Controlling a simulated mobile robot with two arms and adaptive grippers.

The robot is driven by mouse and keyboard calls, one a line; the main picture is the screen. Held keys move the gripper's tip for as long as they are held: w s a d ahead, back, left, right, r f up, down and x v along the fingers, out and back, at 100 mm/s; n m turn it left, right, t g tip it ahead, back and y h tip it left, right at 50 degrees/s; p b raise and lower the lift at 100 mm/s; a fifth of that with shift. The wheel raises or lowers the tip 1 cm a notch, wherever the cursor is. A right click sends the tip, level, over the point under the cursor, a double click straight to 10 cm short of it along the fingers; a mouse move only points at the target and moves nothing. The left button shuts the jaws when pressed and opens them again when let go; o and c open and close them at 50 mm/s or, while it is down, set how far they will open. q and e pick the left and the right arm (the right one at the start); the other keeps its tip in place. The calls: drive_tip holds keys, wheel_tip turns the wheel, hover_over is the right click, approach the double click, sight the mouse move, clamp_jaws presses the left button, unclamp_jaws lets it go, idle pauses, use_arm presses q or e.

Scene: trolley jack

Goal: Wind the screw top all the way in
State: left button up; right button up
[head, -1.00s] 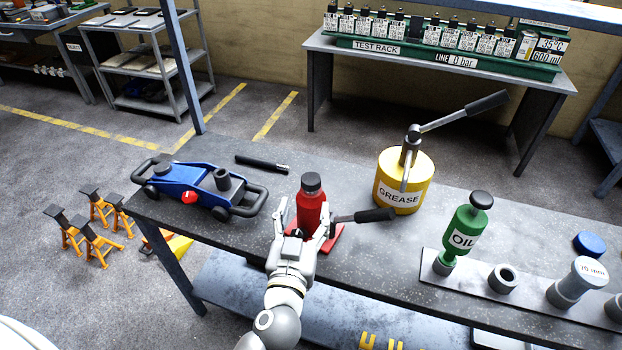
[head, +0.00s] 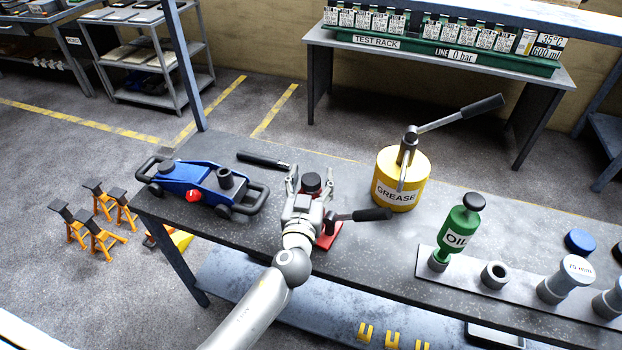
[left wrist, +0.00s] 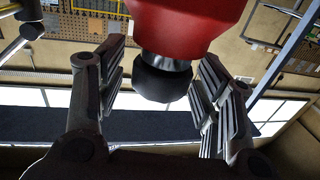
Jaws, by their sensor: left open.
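The red bottle jack (head: 326,238) stands on the bench with its black handle (head: 372,214) pointing right. Its dark screw top (head: 311,181) shows between the fingers of my left gripper (head: 312,172), which hides most of the red body. In the left wrist view the red body (left wrist: 188,22) hangs in at the top and the dark screw top (left wrist: 162,82) lies between the two ridged fingers (left wrist: 160,88). The left gripper is open, with a visible gap on each side of the top. My right gripper is not in view.
A blue trolley jack (head: 200,184) and a black bar (head: 264,161) lie to the left. The yellow grease pot (head: 402,182) stands to the right, behind the jack handle. A green oil can (head: 458,231) stands farther right on a plate with several sockets.

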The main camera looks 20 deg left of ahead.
use_arm(q)
drive_tip(key=shift+c, duration=0.4)
drive_tip(key=c, duration=1)
drive_tip(key=shift+o, duration=0.2)
drive_tip(key=shift+m+h, duration=0.3)
drive_tip(key=shift+h, duration=0.2)
drive_tip(key=m+h, duration=0.1)
drive_tip(key=h+p, duration=0.1)
drive_tip(key=shift+a+r+m+h, duration=0.15)
drive_tip(key=shift+m+h, duration=0.25)
drive_tip(key=m+h+p, duration=0.2)
drive_tip(key=h, duration=0.2)
drive_tip(key=shift+r+m+g, duration=0.1)
drive_tip(key=shift+m+g, duration=0.2)
drive_tip(key=shift+m, duration=0.1)
drive_tip(key=m+g+h+p, duration=0.1)
drive_tip(key=h, duration=0.1)
drive_tip(key=shift+w+a+m+h, duration=0.1)
drive_tip(key=shift+m+h, duration=0.2)
drive_tip(key=shift+m+g+h, duration=0.6)
drive_tip(key=shift+m+h, duration=0.2)
drive_tip(key=shift+h, duration=0.3)
drive_tip(key=shift+m+g+h+b, duration=0.35)
drive_tip(key=shift+m+g+h, duration=0.85)
drive_tip(key=shift+h, duration=0.3)
